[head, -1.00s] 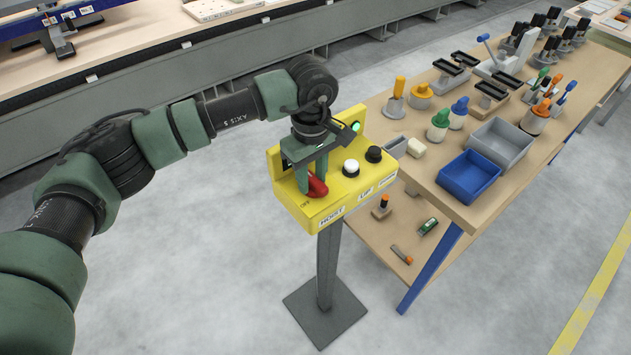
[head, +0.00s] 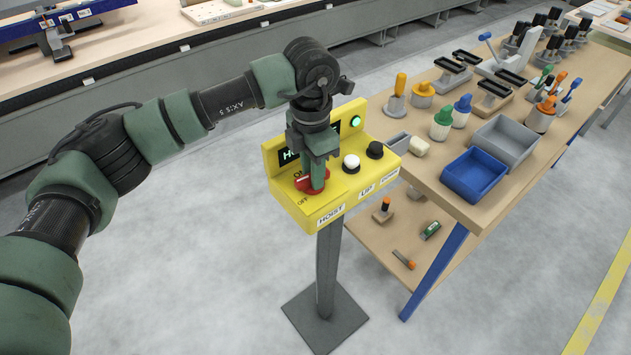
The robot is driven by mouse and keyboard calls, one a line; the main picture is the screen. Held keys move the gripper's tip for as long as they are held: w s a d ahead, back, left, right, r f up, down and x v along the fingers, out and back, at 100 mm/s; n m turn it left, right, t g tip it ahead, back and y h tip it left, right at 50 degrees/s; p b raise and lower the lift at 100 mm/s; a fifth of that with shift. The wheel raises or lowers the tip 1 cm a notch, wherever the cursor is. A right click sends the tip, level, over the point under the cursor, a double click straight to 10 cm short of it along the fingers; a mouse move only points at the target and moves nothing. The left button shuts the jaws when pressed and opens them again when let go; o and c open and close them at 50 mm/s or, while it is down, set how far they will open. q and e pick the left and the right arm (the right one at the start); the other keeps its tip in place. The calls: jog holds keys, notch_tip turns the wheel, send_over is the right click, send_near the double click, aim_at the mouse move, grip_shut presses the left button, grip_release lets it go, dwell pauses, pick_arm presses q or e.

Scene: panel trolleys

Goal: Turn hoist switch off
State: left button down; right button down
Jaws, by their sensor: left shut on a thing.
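The yellow hoist control box (head: 328,211) stands on a grey post in the middle of the head view. Its red hoist switch (head: 305,184) sits at the left of the top face, above the HOIST label, with ON and OFF marks beside it. My left gripper (head: 316,186) points down from above and is shut on the red switch, partly hiding it. A white button (head: 351,164) and a black button (head: 375,150) sit to the right of the switch. The green lamp (head: 355,122) on the back panel is lit. A dark display beside it is partly hidden by my gripper. My right gripper is not in view.
A wooden workbench (head: 437,185) with blue legs stands close on the right. It carries a blue bin (head: 473,176), a grey bin (head: 507,141) and several tools. The post's base plate (head: 325,318) rests on open grey floor.

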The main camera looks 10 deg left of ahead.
pick_arm(q)
jog(key=c, duration=1.5)
grip_release()
jog(key=shift+s+f+n, duration=0.3)
jog(key=shift+f+n, duration=0.3)
jog(key=shift+f, duration=0.1)
jog(key=shift+o, duration=1.1)
jog(key=shift+r, duration=0.1)
jog(key=r+p, duration=0.3)
jog(key=r, duration=0.4)
jog(key=shift+w+r, duration=0.15)
jog(key=shift+w, duration=0.15)
